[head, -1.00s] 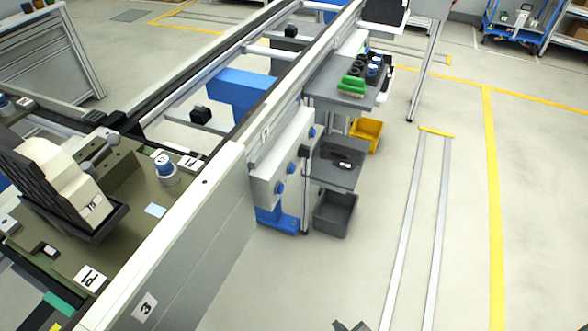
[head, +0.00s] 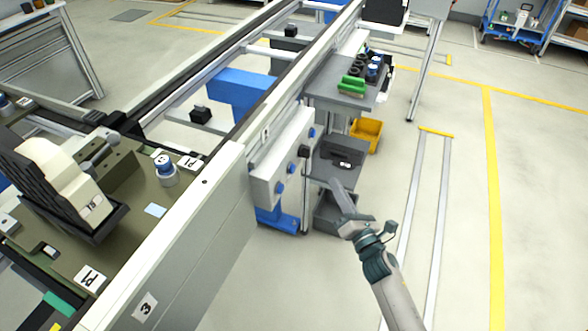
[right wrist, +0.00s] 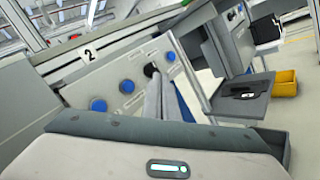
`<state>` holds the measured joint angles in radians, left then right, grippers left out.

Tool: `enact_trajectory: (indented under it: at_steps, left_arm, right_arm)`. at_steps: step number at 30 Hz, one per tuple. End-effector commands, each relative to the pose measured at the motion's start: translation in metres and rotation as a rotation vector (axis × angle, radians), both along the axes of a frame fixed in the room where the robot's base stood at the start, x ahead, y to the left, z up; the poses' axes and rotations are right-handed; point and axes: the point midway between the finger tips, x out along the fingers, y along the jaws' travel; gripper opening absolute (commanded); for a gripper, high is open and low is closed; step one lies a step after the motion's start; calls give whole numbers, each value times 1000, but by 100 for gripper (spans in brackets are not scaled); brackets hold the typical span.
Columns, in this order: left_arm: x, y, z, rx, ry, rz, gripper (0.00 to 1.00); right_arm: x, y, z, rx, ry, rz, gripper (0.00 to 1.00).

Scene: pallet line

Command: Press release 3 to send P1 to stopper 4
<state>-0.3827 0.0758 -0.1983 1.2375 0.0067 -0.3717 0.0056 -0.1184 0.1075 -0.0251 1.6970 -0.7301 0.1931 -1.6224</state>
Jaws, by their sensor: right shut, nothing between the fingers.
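Pallet P1 (head: 150,215) is an olive plate on the conveyor at the left, with a white "P1" tag and a pale part in a dark holder. A grey button panel (head: 268,196) on the conveyor's side carries several blue buttons (head: 280,188) and one black knob (head: 304,151). The blue buttons (right wrist: 98,104) also show in the right wrist view; their labels are too small to read. My right gripper (head: 324,184) is shut and empty, in front of the panel. In the right wrist view its fingertips (right wrist: 157,80) overlap the panel near the black knob; contact cannot be told. My left gripper is not in view.
A grey shelf (head: 345,172), a dark bin (head: 326,216) and a yellow bin (head: 366,135) stand right of the panel. Open floor (head: 465,230) lies at the right.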

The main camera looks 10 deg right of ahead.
Motion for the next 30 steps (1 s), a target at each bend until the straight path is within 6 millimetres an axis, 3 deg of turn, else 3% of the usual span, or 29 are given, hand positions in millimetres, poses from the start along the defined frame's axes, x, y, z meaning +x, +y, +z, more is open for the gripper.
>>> enact_trajectory:
  at_steps: [11,20,30]
  left_arm:
    - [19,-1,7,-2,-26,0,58]
    - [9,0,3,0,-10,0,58]
    - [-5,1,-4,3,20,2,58]
  right_arm:
    - [1,0,6,-32,-18,1,0]
    - [5,7,5,-29,-17,1,0]
    - [25,35,5,-28,-18,2,0]
